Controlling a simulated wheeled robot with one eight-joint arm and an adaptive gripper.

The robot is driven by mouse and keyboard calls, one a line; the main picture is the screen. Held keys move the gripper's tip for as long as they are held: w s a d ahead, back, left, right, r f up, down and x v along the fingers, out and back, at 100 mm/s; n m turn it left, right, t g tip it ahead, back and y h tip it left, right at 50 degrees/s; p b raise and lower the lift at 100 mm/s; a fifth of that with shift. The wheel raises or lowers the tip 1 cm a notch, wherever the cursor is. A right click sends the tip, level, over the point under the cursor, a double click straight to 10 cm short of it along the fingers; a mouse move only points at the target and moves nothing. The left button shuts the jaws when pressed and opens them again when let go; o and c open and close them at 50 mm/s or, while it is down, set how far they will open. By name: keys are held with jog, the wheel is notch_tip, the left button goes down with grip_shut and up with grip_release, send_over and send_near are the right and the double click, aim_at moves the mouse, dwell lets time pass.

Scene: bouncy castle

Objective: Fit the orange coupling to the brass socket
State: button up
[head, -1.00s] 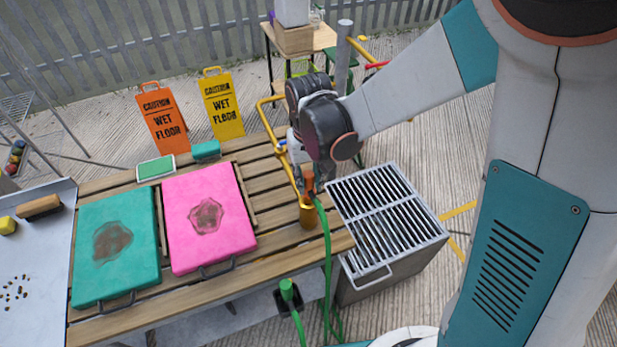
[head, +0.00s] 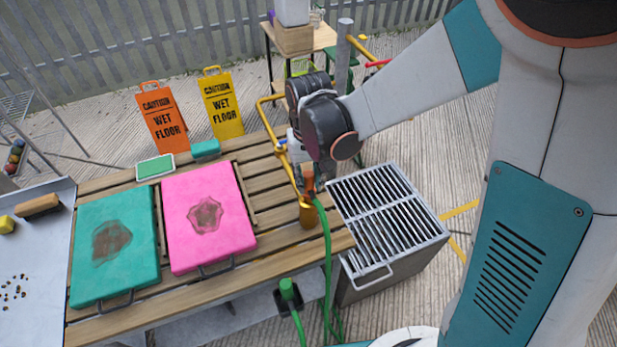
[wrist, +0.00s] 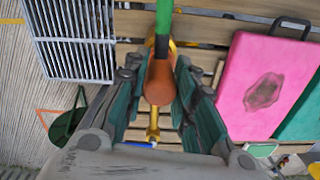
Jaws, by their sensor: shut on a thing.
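My gripper (wrist: 160,95) is shut on the orange coupling (wrist: 159,82), which joins the end of a green hose (wrist: 164,22). In the head view the coupling (head: 309,184) shows below my gripper (head: 318,176), right above the brass socket (head: 308,214) at the bench's right end. The coupling's lower end looks to be at the socket's mouth; whether it is seated I cannot tell. In the wrist view brass shows behind the coupling, mostly hidden by it. The hose (head: 327,250) hangs down over the bench's front edge.
A pink pad (head: 208,215) and a teal pad (head: 115,245) lie on the slatted bench (head: 190,301). A grated metal box (head: 390,222) stands close right of the socket. A yellow pipe (head: 265,113) rises behind it. A second green hose end (head: 288,289) sits at the bench front.

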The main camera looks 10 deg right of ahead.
aim_at(309, 187)
jog(key=shift+f+b, duration=1.55)
jog(key=shift+f, duration=0.15)
dwell(2.0)
jog(key=o, duration=1.1)
jog(key=shift+c, duration=0.2)
jog(key=shift+r, duration=3.9)
jog(key=s+d+r+m+t, duration=0.1)
jog(key=s+d+r+t, duration=0.6)
jog(key=s+d, duration=0.5)
notch_tip(309, 187, up, 2)
jog(key=shift+s+d+r, duration=0.2)
jog(key=shift+s+d, duration=0.2)
jog(key=shift+d, duration=0.7)
